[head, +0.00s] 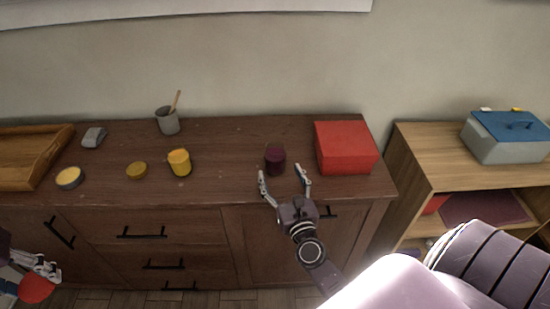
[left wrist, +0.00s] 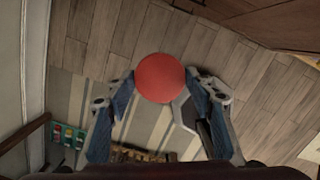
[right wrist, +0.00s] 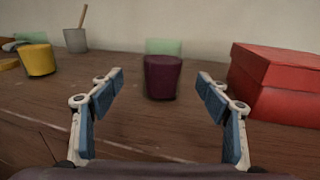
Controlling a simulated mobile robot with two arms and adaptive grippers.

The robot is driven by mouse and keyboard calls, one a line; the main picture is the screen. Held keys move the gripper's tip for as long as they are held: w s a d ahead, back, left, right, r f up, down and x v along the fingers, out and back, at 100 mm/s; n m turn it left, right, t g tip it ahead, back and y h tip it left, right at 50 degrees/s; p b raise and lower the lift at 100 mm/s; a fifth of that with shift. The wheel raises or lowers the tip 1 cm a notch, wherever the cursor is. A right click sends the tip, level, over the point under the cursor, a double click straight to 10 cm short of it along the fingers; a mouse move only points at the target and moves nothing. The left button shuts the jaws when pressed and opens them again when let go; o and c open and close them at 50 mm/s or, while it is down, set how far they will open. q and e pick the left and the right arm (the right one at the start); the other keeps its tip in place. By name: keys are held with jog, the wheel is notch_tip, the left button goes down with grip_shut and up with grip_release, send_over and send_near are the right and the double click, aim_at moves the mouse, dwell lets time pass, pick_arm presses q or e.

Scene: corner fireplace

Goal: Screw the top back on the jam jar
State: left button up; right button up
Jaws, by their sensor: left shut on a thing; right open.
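A dark purple jar (head: 275,160), which looks like the jam jar, stands upright on the wooden cabinet top (head: 225,185). It also shows in the right wrist view (right wrist: 162,77), between and beyond the fingers. My right gripper (head: 285,177) is open and empty, its fingers pointing at the jar from the front edge without touching it. My left gripper (head: 48,275) is low at the left, in front of the cabinet. It is shut on a round red lid (left wrist: 160,78), seen face-on between the fingers in the left wrist view.
A red box (head: 346,148) stands close to the right of the jar. To the left are a yellow jar (head: 179,163), a mustard-coloured disc (head: 136,170), a grey cup with a stick (head: 167,121), a round tin (head: 69,178) and a wooden tray (head: 30,155).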

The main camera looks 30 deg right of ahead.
aim_at(275, 156)
pick_arm(q)
jog(key=shift+r, duration=0.25)
pick_arm(e)
jog(key=shift+x, duration=1.35)
jog(key=shift+s, duration=0.1)
pick_arm(q)
jog(key=shift+r+p, duration=0.6)
jog(key=shift+p, duration=0.15)
pick_arm(e)
jog(key=x, duration=0.4)
jog(key=shift+w+d+r, duration=0.1)
jog(key=shift+w+d, duration=0.15)
jog(key=shift+w, duration=0.05)
jog(key=shift+w+d, duration=0.1)
jog(key=shift+w, duration=0.15)
jog(key=c, duration=1.6)
pick_arm(q)
jog(key=shift+r, duration=0.1)
pick_arm(e)
jog(key=shift+r, duration=0.1)
